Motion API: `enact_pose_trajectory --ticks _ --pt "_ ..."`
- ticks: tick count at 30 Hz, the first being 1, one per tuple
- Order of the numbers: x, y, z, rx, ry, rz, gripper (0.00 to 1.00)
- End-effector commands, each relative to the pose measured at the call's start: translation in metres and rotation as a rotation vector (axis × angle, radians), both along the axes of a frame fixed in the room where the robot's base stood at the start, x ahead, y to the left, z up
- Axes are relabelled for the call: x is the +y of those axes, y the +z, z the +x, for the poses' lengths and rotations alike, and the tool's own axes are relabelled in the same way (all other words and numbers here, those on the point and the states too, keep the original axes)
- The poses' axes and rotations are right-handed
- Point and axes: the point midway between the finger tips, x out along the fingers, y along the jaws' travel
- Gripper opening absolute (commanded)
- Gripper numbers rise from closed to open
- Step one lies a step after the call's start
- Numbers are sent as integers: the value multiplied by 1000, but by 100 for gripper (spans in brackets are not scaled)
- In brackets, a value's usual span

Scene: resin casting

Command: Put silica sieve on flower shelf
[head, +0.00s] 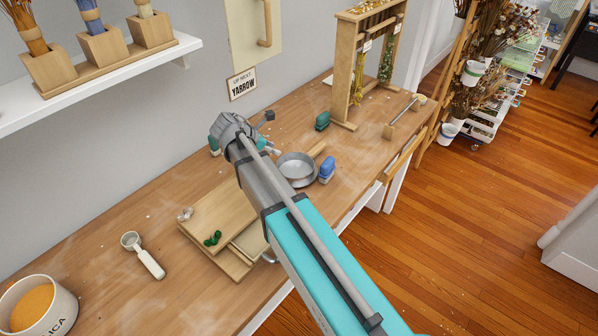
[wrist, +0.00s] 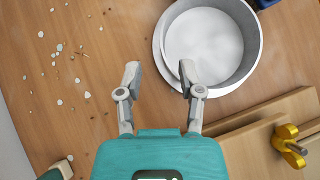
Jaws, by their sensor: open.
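The silica sieve (head: 297,171) is a round grey pan with a pale inside and stands on the wooden bench. What looks like its short wooden handle (head: 317,150) points to the back right. The sieve also shows at the top right of the wrist view (wrist: 205,42). My gripper (wrist: 159,78) is open and empty. In the wrist view its right fingertip overlaps the sieve's lower left rim; I cannot tell if they touch. In the head view my arm mostly hides the gripper. A white wall shelf (head: 190,48), apparently the flower shelf, holds dried bunches in wooden blocks at upper left.
A blue object (head: 327,170) stands close beside the sieve. A wooden press (head: 205,210) with wing nuts lies in front of it. A white scoop (head: 143,257) and a silica tub (head: 42,308) are nearer left. A wooden rack (head: 360,60) stands at the back.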

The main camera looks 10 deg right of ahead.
Motion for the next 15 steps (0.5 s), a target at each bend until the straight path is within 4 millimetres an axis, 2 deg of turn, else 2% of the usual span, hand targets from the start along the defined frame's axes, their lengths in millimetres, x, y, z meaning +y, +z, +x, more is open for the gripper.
enact_pose_trajectory --ticks 1,4,15 --pt "-4 -7 1 0 -1 0 49" --pt "-8 -11 3 -1 -1 0 49" --pt "-12 -13 4 0 1 0 49"
